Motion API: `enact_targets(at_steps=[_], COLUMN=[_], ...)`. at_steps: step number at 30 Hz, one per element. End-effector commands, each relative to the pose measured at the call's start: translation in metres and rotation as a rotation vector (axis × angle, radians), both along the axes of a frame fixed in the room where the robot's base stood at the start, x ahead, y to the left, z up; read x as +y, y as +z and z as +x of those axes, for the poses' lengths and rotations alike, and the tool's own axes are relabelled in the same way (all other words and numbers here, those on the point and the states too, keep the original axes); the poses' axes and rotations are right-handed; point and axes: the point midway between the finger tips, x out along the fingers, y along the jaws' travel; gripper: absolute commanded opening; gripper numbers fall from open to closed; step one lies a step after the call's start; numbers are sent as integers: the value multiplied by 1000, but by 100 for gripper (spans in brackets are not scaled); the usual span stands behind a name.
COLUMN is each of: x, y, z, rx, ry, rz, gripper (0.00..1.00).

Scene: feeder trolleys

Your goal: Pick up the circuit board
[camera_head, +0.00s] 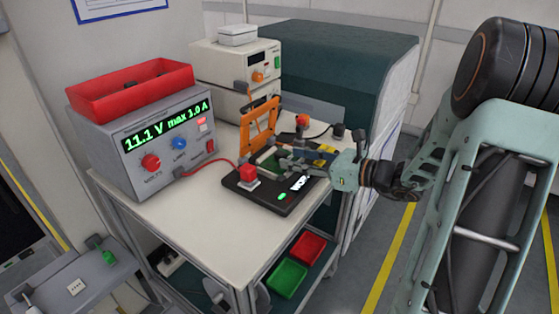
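A small green circuit board (268,163) appears to lie in the black test fixture (262,193) on the trolley's white top. My gripper (284,160) reaches in from the right, with its fingertips over the fixture at the board's right side. The fingers hide part of the board. The view is too small to tell whether they touch it or how far apart they are. The fixture's orange hinged frame (259,126) stands raised behind the board. A red button (248,172) sits at the fixture's front left, and a green light glows on its front.
A power supply (150,145) with a red tray (132,90) on top stands at the left. Beige instruments (233,65) stand behind the fixture. A red cable runs to the fixture. The white top (200,225) is clear at the front. Red and green bins sit on the shelf below.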

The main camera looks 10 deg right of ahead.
Motion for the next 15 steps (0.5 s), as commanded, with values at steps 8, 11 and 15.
enact_targets(at_steps=[8, 11, 15], x=[24, 33, 36], y=[-2, -5, -5], z=[23, 33, 37], rx=[-1, 0, -1], ry=[6, 4, 1], rz=[0, 0, -1], gripper=[36, 36, 36])
